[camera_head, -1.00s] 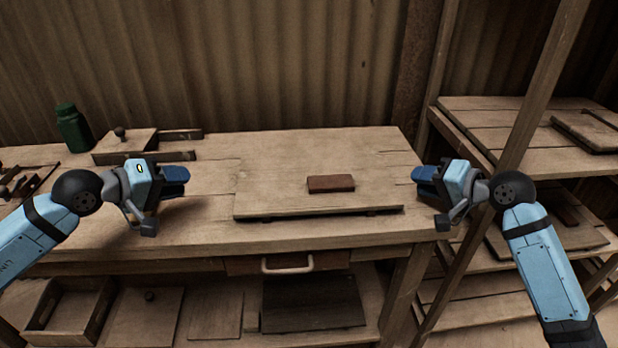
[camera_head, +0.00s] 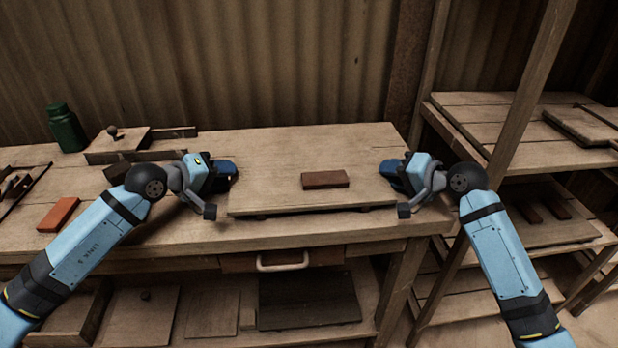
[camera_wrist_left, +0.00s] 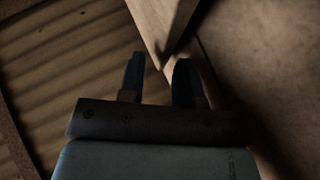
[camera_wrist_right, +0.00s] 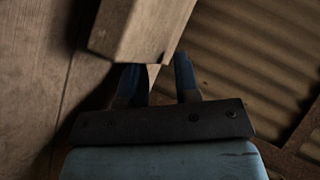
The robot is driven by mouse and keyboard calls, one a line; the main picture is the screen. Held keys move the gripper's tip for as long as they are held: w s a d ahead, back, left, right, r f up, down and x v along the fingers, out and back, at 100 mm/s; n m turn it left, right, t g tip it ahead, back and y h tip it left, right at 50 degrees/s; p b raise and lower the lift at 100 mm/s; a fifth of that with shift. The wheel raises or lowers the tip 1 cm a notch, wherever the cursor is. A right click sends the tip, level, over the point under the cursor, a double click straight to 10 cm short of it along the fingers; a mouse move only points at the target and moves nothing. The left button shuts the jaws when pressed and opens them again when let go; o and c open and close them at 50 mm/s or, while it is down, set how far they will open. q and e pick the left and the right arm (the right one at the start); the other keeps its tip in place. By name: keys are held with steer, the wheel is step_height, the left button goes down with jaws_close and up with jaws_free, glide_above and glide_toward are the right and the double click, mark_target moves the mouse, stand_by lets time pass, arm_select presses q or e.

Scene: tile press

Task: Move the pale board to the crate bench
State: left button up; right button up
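The pale board (camera_head: 270,198) lies flat on the wooden bench, slightly raised above its top. A dark brown tile (camera_head: 325,179) rests on the board. My left gripper (camera_head: 232,170) is at the board's left edge, and my right gripper (camera_head: 388,170) is at its right edge. In the left wrist view the fingers (camera_wrist_left: 160,75) are apart, with the board's edge (camera_wrist_left: 163,25) ahead of and between the tips. In the right wrist view the fingers (camera_wrist_right: 155,75) are also apart around the board's edge (camera_wrist_right: 145,30). I cannot tell whether they touch it. No crate bench is clearly identifiable.
An orange brick (camera_head: 59,214), a green bottle (camera_head: 66,128) and a small knobbed board (camera_head: 118,143) are on the bench's left part. A wooden shelf rack (camera_head: 470,112) with a post stands at right. A drawer handle (camera_head: 283,264) juts from the bench front.

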arm_select(q)
steer(key=shift+x, duration=0.9)
arm_select(e)
steer(key=shift+w+a+f, duration=0.15)
steer(key=shift+w+a, duration=0.15)
steer(key=shift+a, duration=0.05)
arm_select(q)
jaws_close()
arm_select(e)
jaws_close()
arm_select(q)
steer(key=shift+r, duration=0.1)
